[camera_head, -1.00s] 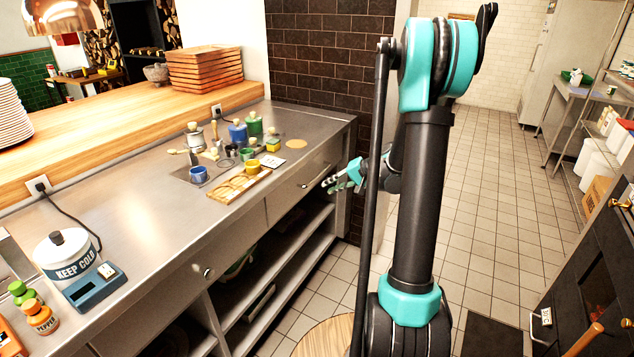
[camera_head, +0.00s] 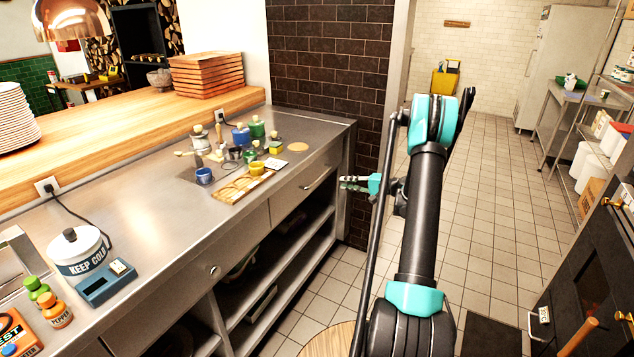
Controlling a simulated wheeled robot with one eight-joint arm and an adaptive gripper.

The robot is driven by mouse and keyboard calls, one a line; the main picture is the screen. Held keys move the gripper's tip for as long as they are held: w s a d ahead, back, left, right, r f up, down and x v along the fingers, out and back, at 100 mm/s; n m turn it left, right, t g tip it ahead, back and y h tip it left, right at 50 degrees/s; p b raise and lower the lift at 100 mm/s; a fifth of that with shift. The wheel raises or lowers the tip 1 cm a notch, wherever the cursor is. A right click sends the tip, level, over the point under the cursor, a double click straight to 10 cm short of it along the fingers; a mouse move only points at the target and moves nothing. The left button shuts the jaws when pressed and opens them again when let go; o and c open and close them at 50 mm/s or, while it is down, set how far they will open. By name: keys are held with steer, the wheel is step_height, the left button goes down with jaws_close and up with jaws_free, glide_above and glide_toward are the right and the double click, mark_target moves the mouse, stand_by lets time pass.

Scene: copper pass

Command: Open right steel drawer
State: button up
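The right steel drawer (camera_head: 292,197) is under the far right part of the steel counter, and its front looks flush with the counter. Its bar handle (camera_head: 319,179) shows near the right end of the front. My gripper (camera_head: 343,184) is to the right of the handle, in front of the counter, with its fingers pointing left. A gap shows between the gripper and the handle in the picture. The fingers are small and seen side-on; how far apart they are is unclear.
Open shelves (camera_head: 290,262) lie under the drawers. The counter top holds a wooden board (camera_head: 240,187), a blue cup (camera_head: 204,176) and several jars. A dark brick wall (camera_head: 330,75) stands behind the counter's far end. Tiled floor (camera_head: 480,215) is clear to the right.

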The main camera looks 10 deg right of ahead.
mark_target(317, 179)
steer(key=x, duration=1.4)
steer(key=shift+w+a+f, duration=0.1)
steer(key=shift+w, duration=0.1)
jaws_close()
